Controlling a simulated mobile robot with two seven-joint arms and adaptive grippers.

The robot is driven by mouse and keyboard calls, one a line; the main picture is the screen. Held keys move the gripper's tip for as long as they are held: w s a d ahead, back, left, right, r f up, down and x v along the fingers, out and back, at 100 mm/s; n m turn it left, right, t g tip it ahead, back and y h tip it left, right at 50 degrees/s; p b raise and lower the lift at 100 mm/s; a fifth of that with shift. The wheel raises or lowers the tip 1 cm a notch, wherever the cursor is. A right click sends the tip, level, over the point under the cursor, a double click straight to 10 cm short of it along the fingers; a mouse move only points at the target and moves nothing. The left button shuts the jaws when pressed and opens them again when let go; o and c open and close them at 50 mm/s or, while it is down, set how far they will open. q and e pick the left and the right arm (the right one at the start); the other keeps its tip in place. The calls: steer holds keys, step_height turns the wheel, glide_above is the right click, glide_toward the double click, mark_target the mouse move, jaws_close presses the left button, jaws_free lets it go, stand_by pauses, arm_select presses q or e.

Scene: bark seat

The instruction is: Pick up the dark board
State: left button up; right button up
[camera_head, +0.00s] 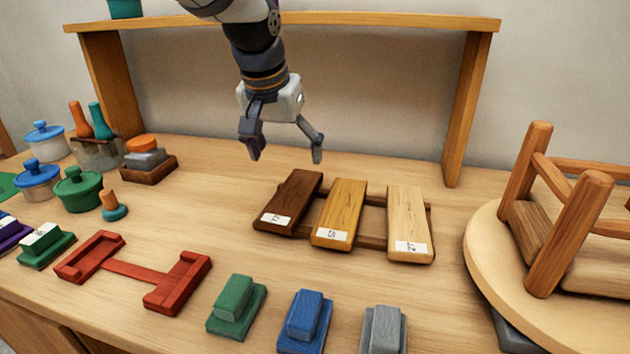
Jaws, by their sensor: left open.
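The dark board (298,195) is a dark brown slat with a white label on its near end. It lies at the left end of a low wooden rack (376,200), beside a golden-brown board (343,208) and a pale board (407,218), both labelled. My left gripper (286,156) comes down from the top of the view and hangs above and behind the dark board. Its two fingers are spread and nothing is between them. It does not appear to touch the board. My right gripper does not show.
A wooden shelf frame (460,110) spans the back. An upturned stool (570,205) stands on a round top at the right. A red holder (110,262) and green, blue and grey blocks (305,317) lie in front. Lidded pots (78,188) stand at the left.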

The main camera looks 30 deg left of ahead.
mark_target(293, 194)
arm_select(q)
steer(key=f, duration=0.3)
steer(key=shift+s+a, duration=0.15)
steer(key=shift+s, duration=0.1)
steer(key=x, duration=0.3)
steer(key=shift+r, duration=0.1)
steer(key=b+x, duration=0.1)
steer(key=x, duration=0.4)
steer(key=shift+a, duration=0.1)
steer(key=shift+w, duration=0.2)
steer(key=shift+c, duration=1)
steer(key=c, duration=1.2)
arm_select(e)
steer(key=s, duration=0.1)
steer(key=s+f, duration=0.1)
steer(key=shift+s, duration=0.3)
